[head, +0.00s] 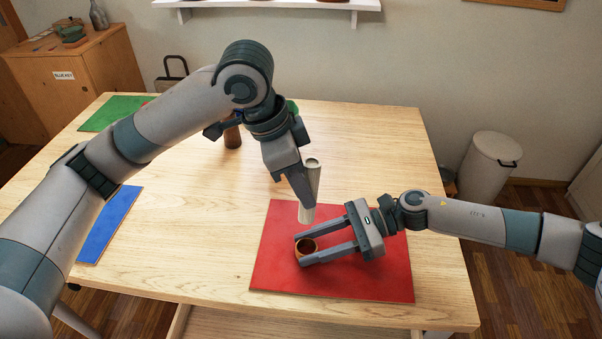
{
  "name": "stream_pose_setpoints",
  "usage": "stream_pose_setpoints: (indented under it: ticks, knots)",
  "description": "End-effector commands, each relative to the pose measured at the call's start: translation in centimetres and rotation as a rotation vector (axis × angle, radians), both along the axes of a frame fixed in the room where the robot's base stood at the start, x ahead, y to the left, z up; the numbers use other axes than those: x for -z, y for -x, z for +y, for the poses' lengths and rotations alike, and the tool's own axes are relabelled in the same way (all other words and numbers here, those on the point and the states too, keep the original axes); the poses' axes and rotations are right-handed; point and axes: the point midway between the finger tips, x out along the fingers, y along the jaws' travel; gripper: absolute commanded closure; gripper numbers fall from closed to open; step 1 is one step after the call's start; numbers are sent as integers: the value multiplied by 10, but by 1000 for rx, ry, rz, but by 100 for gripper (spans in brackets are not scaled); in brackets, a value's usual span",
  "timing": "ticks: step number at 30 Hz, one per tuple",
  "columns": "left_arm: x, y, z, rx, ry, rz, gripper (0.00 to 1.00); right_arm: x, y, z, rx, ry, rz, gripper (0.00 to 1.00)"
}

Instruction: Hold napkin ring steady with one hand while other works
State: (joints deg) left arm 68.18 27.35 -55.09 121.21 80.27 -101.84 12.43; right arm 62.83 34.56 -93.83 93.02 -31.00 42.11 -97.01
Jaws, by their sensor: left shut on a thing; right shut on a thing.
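A brown napkin ring (306,247) stands on the red mat (385,281) with its opening facing up. My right gripper (301,251) reaches in from the right, low over the mat, and is shut on the ring with one finger on each side. My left gripper (306,214) points down from above and is shut on a pale, rolled napkin (313,185). The napkin is held nearly upright above the mat, just behind the ring and apart from it. The far finger of the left gripper is partly hidden.
A blue mat (108,224) lies at the left and a green mat (112,113) at the back left of the wooden table (190,220). A brown cylindrical object (232,137) stands behind my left arm, partly hidden. The table's right side behind the red mat is clear.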

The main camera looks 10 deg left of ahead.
Motion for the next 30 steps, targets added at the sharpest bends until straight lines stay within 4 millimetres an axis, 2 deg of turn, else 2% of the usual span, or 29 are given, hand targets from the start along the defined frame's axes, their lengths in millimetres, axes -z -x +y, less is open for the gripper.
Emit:
stream_pose_setpoints:
  ticks: [3, 8, 22, 30]
  knots:
    - [-3, 12, 0, -50, 36, -15, 100, 0, 0, 0, 0, 0, 0, 75]
    - [-4, 18, 0, -83, 57, -21, 100, 0, 0, 0, 0, 0, 0, 75]
    - [-4, 19, 0, -86, 58, -22, 100, 0, 0, 0, 0, 0, 0, 75]
    - [5, 19, 0, -86, 57, -21, 100, 0, 0, 0, 0, 0, 0, 75]
